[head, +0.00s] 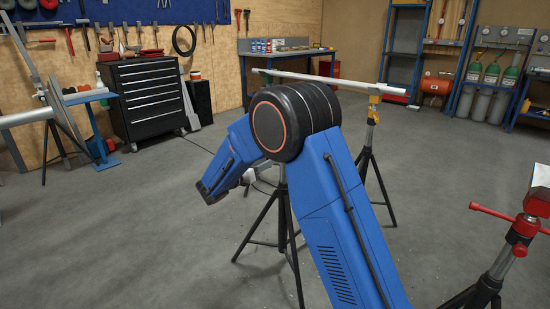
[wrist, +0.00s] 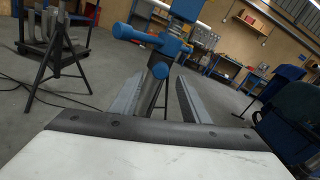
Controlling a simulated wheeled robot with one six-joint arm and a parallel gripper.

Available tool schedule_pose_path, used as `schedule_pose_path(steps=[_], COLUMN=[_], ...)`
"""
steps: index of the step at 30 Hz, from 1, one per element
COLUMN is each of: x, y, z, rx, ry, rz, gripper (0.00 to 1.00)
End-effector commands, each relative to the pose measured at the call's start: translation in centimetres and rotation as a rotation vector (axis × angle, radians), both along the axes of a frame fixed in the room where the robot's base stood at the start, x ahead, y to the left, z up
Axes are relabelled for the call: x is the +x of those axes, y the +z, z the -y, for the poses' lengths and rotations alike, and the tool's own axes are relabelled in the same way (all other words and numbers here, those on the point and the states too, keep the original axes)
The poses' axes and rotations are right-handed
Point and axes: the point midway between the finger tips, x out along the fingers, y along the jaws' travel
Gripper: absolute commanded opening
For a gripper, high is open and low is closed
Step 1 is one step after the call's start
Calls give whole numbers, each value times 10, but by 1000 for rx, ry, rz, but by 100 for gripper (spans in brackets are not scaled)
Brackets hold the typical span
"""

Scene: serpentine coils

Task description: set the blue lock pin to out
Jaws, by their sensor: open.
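In the wrist view, a tripod stand's grey column rises between the two fingers of my gripper (wrist: 163,78). A small round blue knob (wrist: 160,70), which looks like the blue lock pin, faces me on the column. Above it are a blue T-handle (wrist: 145,36) reaching left and a blue head (wrist: 185,10). My gripper is open, its grey fingers to the left and right of the knob. I cannot tell how far the knob is from the fingers or whether it is in or out. In the head view my blue arm hides the gripper and the pin.
In the head view, a long bar (head: 325,83) rests on a stand with a yellow head (head: 374,100). A stand with a red T-handle (head: 508,222) is at right. A black tool cabinet (head: 150,97) is at the back. Grey floor (head: 110,235) is clear at left.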

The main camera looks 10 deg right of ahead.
Motion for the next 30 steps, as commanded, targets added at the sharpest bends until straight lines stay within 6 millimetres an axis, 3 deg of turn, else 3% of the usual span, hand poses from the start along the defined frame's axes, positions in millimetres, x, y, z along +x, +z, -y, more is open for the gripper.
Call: schedule_pose_path(steps=[10,23,24,29,30], x=[29,35,35,35,35], y=[0,0,0,0,0], z=[40,48,48,48,48], rx=[-1,0,0,0,0], ry=[-2,0,0,0,0], rz=[1,0,0,0,0], gripper=[42,42,40,2,0])
